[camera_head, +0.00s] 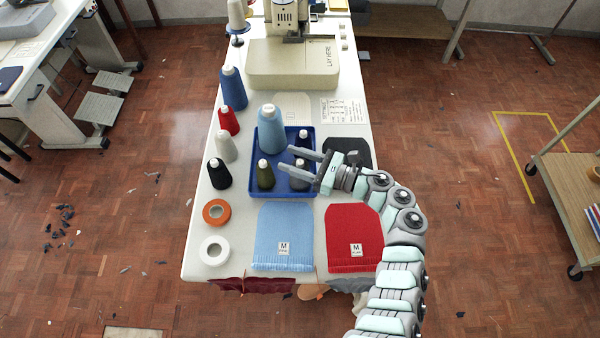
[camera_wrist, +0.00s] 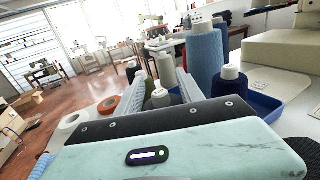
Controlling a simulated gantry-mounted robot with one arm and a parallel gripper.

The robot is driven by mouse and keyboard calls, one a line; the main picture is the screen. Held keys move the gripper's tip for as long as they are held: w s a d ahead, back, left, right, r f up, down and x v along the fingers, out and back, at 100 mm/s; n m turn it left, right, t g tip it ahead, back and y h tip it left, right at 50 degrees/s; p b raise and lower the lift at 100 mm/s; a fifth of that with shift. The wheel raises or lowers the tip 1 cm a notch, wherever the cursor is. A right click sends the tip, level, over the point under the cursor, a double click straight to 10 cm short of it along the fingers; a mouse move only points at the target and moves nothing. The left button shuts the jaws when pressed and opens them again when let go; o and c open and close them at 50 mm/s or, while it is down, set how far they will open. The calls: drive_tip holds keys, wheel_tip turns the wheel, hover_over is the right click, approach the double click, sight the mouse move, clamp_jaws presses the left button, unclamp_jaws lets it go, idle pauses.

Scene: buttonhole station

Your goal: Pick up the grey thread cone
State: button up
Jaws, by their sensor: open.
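The grey thread cone (camera_head: 299,167) stands in the right part of a blue tray (camera_head: 257,189) and is partly hidden by my gripper's fingers. My gripper (camera_head: 284,160) is open, reaching in from the right over the tray, with one finger on either side of the cone's white top. In the wrist view a grey cone with a pale top (camera_wrist: 160,98) shows low between the open fingers. I cannot tell whether a finger touches it.
A tall light blue cone (camera_head: 268,133), an olive cone (camera_head: 265,175) and a dark navy cone (camera_head: 304,139) share the tray. Several cones line the table's left side, including a white cone (camera_head: 225,147). Folded blue (camera_head: 283,228) and red (camera_head: 352,226) knits lie in front.

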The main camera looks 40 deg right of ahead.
drive_tip(key=shift+w+a, duration=0.25)
drive_tip(key=shift+w, duration=0.2)
drive_tip(key=shift+s, duration=0.1)
drive_tip(key=shift+c, duration=0.5)
clamp_jaws()
idle(0.5)
